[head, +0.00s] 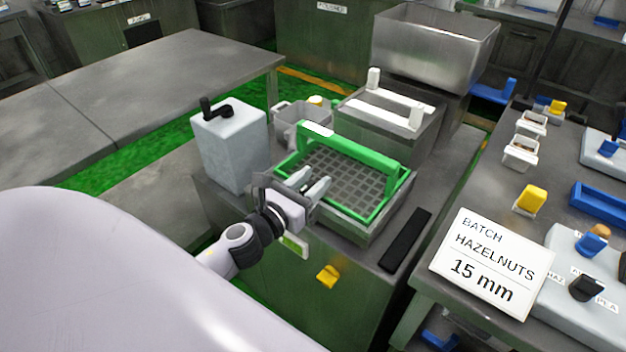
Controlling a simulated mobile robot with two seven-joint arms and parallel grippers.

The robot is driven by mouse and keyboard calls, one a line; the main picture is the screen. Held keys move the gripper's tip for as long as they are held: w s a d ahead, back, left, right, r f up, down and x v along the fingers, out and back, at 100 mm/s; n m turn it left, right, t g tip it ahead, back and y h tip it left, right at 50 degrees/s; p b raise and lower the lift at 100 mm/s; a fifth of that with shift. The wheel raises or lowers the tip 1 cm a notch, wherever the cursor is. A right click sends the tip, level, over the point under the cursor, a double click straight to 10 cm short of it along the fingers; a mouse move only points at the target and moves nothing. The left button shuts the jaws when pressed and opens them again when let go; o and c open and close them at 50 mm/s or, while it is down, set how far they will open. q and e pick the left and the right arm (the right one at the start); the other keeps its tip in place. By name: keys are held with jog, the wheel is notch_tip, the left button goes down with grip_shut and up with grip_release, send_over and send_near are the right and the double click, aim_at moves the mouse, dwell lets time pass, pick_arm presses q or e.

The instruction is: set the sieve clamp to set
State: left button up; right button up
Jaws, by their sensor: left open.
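A green-framed sieve (385,160) with a grey mesh and a raised green bar sits in a grey tray on the machine. A yellow lever (328,276) sticks out from the front of the green cabinet below it, beside a small pale label (293,246). I cannot tell for sure whether this lever is the sieve clamp, nor read its setting. My left gripper (309,184) is open and empty, at the near left corner of the sieve, above and left of the yellow lever. It hides part of the frame there. My right gripper is not in view.
A grey box with a black crank (232,145) stands left of the sieve. A lidded bin with white handles (390,115) and a steel hopper (435,45) stand behind. A black strip (405,241) lies to the right. A batch card (494,262) reads HAZELNUTS 15 mm.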

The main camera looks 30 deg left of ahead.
pick_arm(q)
jog(key=shift+s+a+b, duration=0.2)
jog(key=shift+s+b, duration=0.45)
jog(key=shift+s, duration=2.55)
jog(key=shift+f, duration=0.1)
jog(key=s+d+f+n+g, duration=0.3)
jog(key=s+d+f+n, duration=0.2)
jog(key=n, duration=1.2)
jog(key=s+d+f+n+g+h+p, duration=0.1)
jog(key=s+d+f+n+g, duration=0.3)
jog(key=s+f+n, duration=0.3)
jog(key=shift+s+d+f+n, duration=0.35)
jog(key=shift+f+n, duration=2.1)
jog(key=shift+n, duration=2.75)
